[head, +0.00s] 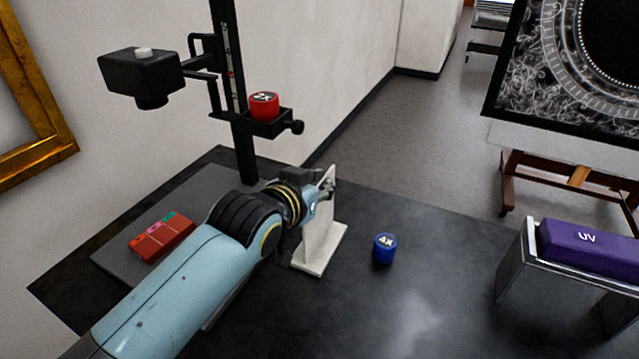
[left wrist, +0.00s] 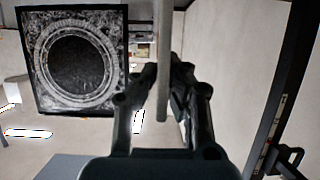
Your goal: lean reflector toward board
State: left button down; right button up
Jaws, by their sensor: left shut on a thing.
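The reflector (head: 320,230) is a white upright panel on a flat white foot, standing on the dark table just right of the grey board. My left gripper (head: 327,188) is shut on the panel's upper part. In the left wrist view the panel (left wrist: 163,60) shows edge-on as a pale strip between the fingers (left wrist: 163,100). The panel looks about upright; any small tilt is hard to tell. The grey board (head: 110,263) lies flat under the black stand, partly hidden by my left arm. A red block (head: 162,238) with coloured patches lies on it. My right gripper is out of view.
The black stand (head: 244,160) carries a camera (head: 140,73) and a red 2X cap (head: 264,106) on a shelf. A blue 4X cap (head: 384,248) sits right of the reflector. A purple UV case (head: 590,248) rests on a metal riser at right. The front middle table is clear.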

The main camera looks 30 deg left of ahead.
pick_arm(q)
jog(key=a, duration=0.1)
jog(key=a+n+h+p, duration=0.1)
jog(key=a, duration=0.1)
jog(key=a+f+n, duration=0.1)
jog(key=a, duration=0.1)
jog(key=shift+s, duration=0.25)
jog(key=shift+s+f, duration=0.15)
jog(key=shift+f, duration=0.2)
dwell(0.6)
jog(key=c, duration=1.5)
grip_release()
jog(key=shift+r, duration=0.15)
jog(key=shift+w+r, duration=0.1)
jog(key=shift+w, duration=0.1)
jog(key=v, duration=1.2)
jog(key=shift+s+a, duration=0.1)
jog(key=shift+a, duration=0.15)
